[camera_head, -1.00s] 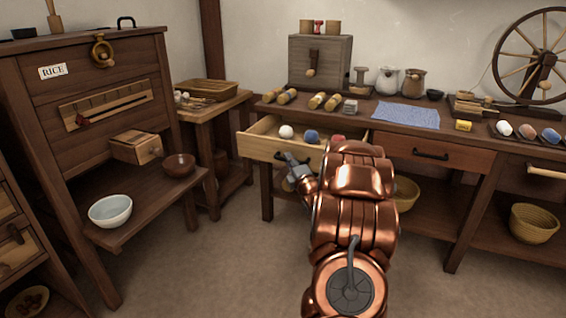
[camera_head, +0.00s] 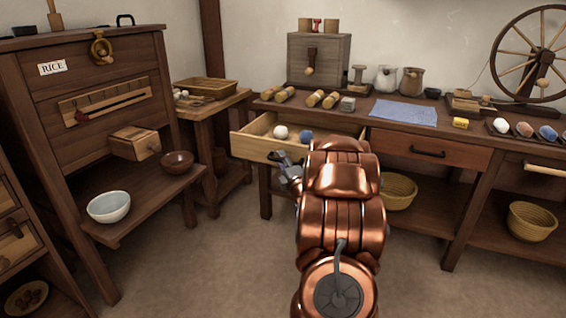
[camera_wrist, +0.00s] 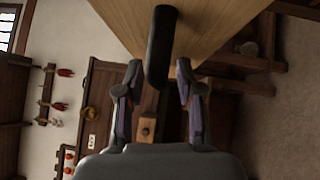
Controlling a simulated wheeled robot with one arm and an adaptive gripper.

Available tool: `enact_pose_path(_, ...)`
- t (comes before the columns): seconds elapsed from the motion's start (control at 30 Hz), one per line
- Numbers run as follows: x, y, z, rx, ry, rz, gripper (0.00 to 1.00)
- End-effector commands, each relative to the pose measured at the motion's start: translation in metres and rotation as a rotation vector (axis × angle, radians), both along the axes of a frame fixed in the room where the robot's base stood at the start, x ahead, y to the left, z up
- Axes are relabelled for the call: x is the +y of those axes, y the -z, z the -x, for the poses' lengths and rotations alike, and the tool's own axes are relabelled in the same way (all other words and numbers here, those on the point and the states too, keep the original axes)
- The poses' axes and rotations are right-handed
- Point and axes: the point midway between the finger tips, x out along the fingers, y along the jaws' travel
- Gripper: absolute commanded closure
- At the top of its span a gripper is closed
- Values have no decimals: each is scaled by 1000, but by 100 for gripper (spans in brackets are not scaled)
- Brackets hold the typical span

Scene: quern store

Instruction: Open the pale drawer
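The pale drawer (camera_head: 249,145) sticks out from the left end of the long workbench, open, with a white ball (camera_head: 280,132) and a blue ball (camera_head: 306,136) inside. In the wrist view its pale front (camera_wrist: 215,22) fills the top, with a dark bar handle (camera_wrist: 163,40). My gripper (camera_wrist: 160,75) is at the handle, one finger on each side of it. Gaps show between the fingers and the bar, so it looks open around the handle. In the head view my gripper (camera_head: 287,164) is at the drawer front; my arm hides the drawer's right part.
A reddish closed drawer (camera_head: 430,149) sits to the right, and baskets (camera_head: 532,221) stand on the lower shelf. The rice cabinet (camera_head: 90,85) and its shelf with a white bowl (camera_head: 108,207) are at the left. The floor (camera_head: 215,265) in front is clear.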

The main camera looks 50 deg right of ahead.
Motion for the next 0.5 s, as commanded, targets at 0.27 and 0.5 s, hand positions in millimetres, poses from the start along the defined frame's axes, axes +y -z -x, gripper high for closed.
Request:
enact_pose_path(0.27,0,0,0,0,-1,0,61)
enact_pose_path(0.5,8,3,15,3,-2,-1,61)
